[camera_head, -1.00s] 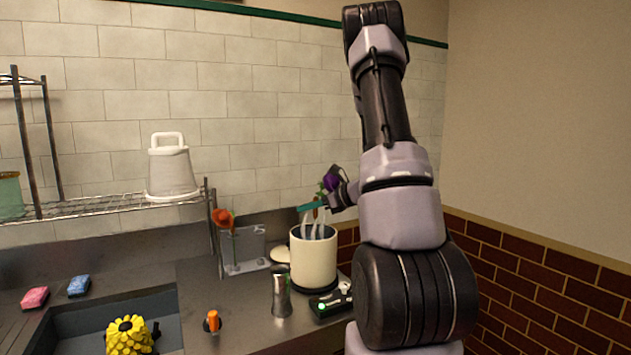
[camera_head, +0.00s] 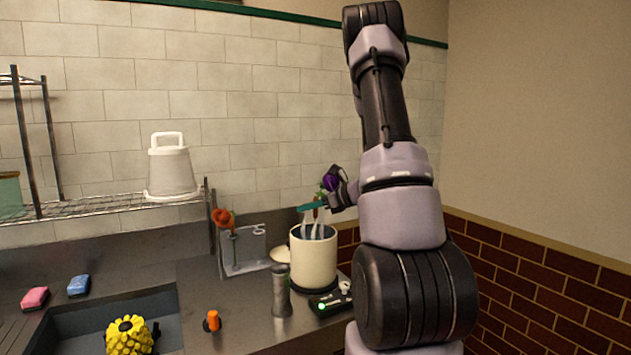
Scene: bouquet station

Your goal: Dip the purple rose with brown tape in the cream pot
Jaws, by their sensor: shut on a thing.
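The cream pot (camera_head: 313,264) stands upright on the counter, its dark inside facing up. My gripper (camera_head: 333,199) is just above the pot's right rim, partly turned away and small in the picture. It is shut on the purple rose (camera_head: 330,183), whose head shows beside the jaws with some green under it. Brown tape on the stem cannot be made out clearly. A teal bar (camera_head: 312,206) lies across just above the pot's opening; I cannot tell what it belongs to. Pale wisps show over the opening. The stem's lower end is hidden.
A clear holder with an orange-red flower (camera_head: 223,218) is to the left. A sink with a yellow object (camera_head: 130,336) is farther left.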

